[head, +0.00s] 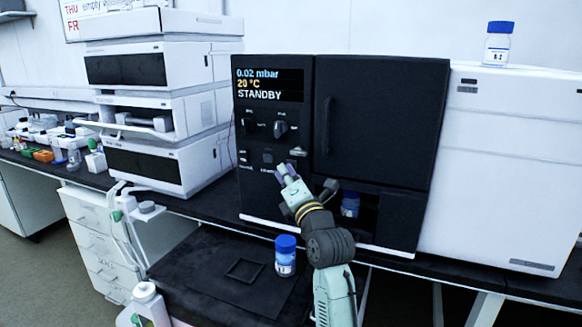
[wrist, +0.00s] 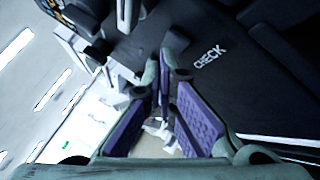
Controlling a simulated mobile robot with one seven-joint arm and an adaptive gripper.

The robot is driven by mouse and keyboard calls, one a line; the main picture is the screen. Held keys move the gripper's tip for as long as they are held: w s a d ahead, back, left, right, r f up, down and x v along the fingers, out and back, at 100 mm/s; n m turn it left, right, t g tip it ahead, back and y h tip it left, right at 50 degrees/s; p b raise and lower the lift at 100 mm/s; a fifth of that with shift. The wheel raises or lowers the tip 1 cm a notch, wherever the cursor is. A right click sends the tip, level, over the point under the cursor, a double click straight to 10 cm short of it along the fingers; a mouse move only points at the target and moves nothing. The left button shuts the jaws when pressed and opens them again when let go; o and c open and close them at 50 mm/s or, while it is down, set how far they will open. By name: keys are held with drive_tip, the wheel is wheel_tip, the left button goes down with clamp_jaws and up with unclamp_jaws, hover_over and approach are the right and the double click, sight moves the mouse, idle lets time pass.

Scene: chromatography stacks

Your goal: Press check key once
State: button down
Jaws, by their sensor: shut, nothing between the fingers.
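A black instrument (head: 385,110) with a lit display (head: 268,85) reading "0.02 mbar, 20 °C, STANDBY" stands on the bench in the head view. The check key (head: 267,157) is a small dark square low on its panel. My gripper (head: 286,171) is shut and empty, just below and right of the key in the head view. Its purple-padded fingers show in the wrist view (wrist: 161,68). Whether the tips touch the panel, I cannot tell.
Knobs (head: 281,129) sit above the key. A blue-capped jar (head: 350,204) is in the instrument's lower recess; another (head: 285,257) stands on the dark lower surface (head: 215,285). White stacked modules (head: 160,115) stand left, a white unit (head: 500,165) right.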

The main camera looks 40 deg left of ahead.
drive_tip(key=shift+w+d+r+b, duration=0.2)
drive_tip(key=shift+w+r+b, duration=0.3)
drive_tip(key=shift+r, duration=0.1)
idle(1.1)
drive_tip(key=shift+s+d, duration=0.15)
drive_tip(key=shift+s+d+b, duration=0.1)
drive_tip(key=shift+s+b, duration=0.2)
drive_tip(key=shift+b, duration=0.1)
drive_tip(key=s, duration=0.2)
drive_tip(key=s+d+f+b, duration=0.1)
drive_tip(key=s, duration=0.1)
idle(0.4)
drive_tip(key=shift+s, duration=0.15)
idle(0.4)
